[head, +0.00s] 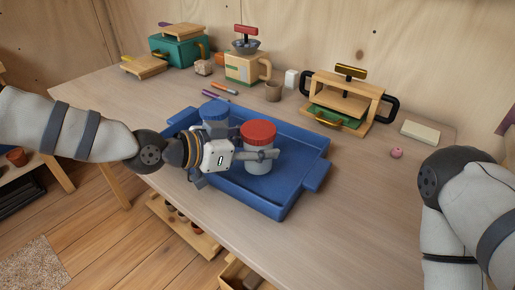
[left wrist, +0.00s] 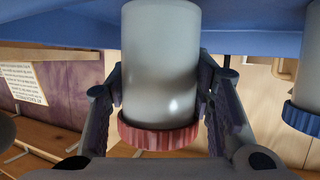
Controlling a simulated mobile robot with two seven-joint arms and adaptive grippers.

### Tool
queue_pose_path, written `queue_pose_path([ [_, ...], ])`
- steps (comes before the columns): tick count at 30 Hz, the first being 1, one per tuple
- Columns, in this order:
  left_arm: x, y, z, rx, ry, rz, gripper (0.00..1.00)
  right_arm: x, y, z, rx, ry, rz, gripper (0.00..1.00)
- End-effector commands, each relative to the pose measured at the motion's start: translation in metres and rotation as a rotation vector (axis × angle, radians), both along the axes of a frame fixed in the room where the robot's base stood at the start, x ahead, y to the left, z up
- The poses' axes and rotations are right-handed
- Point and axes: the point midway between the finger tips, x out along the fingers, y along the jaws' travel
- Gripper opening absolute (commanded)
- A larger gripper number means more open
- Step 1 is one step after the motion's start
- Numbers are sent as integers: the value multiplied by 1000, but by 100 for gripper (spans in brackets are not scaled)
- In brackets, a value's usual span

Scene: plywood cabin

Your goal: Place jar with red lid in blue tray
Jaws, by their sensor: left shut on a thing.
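The jar with the red lid (head: 258,133) is upright over the blue tray (head: 292,207), right of the middle of its floor. In the left wrist view the jar body (left wrist: 160,60) appears upside down with its red lid (left wrist: 158,133) low in the picture. My left gripper (head: 262,155) is shut on this jar, with a finger on each side of it. I cannot tell whether the jar's base touches the tray floor. A jar with a blue lid (head: 214,112) stands in the tray to the left; part of it shows in the left wrist view (left wrist: 300,115). My right gripper is out of view.
A pink bead (head: 397,153) and a pale block (head: 420,132) lie at the right.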

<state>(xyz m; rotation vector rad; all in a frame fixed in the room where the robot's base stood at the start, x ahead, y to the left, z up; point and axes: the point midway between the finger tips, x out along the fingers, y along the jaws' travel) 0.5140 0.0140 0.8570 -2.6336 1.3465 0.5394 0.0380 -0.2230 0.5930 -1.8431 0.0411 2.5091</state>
Motion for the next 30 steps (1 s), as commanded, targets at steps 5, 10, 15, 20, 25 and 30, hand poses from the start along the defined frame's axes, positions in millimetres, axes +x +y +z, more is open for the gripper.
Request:
queue_pose_path([
  [5,0,0,-11,-1,4,-1,12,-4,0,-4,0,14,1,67],
  [10,-1,0,-14,0,5,-1,11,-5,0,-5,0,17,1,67],
  [15,-1,0,-14,0,5,-1,68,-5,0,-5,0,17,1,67],
  [20,-1,0,-14,0,5,-1,68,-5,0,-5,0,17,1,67],
  [25,0,0,-8,0,2,-1,68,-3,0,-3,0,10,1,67],
  [30,-16,23,4,-1,1,2,68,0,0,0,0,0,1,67],
])
